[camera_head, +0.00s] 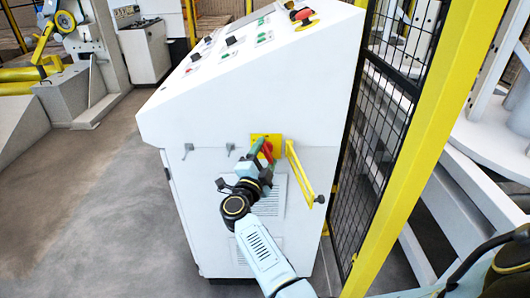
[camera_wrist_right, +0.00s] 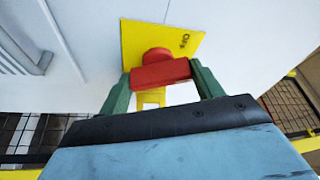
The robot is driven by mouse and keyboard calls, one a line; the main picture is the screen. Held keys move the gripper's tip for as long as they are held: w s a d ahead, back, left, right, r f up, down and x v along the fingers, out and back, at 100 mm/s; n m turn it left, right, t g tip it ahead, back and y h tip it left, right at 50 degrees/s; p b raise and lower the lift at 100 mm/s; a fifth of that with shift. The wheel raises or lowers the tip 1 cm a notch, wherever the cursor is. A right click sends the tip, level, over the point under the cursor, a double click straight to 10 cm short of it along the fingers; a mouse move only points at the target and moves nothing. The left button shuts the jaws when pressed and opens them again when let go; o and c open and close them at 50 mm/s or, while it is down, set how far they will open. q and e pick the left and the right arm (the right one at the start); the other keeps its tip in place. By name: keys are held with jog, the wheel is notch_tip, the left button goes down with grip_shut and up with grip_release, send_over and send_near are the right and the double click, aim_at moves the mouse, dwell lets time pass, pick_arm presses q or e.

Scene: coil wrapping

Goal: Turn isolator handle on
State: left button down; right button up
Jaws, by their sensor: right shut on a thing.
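The isolator's red handle (camera_head: 267,149) sits on a square yellow plate (camera_head: 258,138) on the white cabinet's front panel. My right gripper (camera_head: 262,154) reaches up to it and is shut on the handle. In the right wrist view the red handle (camera_wrist_right: 160,74) lies crosswise between the two green fingers of my right gripper (camera_wrist_right: 160,80), one at each end. The fingers and hand partly hide the handle in the head view. My left gripper is not in view.
The white cabinet (camera_head: 200,110) has a sloped top with several knobs and a red button (camera_head: 302,15). A yellow bar (camera_head: 300,172) stands out right of the handle. A black mesh fence (camera_head: 378,130) and yellow post (camera_head: 415,150) stand close right. Grey floor (camera_head: 85,190) is open at left.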

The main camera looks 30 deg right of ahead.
jog(key=m+g+p, duration=0.1)
jog(key=m+p, duration=0.1)
jog(key=m, duration=0.1)
jog(key=shift+a+r+m+y, duration=0.1)
jog(key=shift+m+y, duration=0.3)
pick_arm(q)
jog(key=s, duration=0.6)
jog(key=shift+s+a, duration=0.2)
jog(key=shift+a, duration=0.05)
pick_arm(e)
jog(key=shift+m+g, duration=0.3)
jog(key=shift+m, duration=0.3)
pick_arm(q)
jog(key=shift+p, duration=0.3)
pick_arm(e)
jog(key=o, duration=0.7)
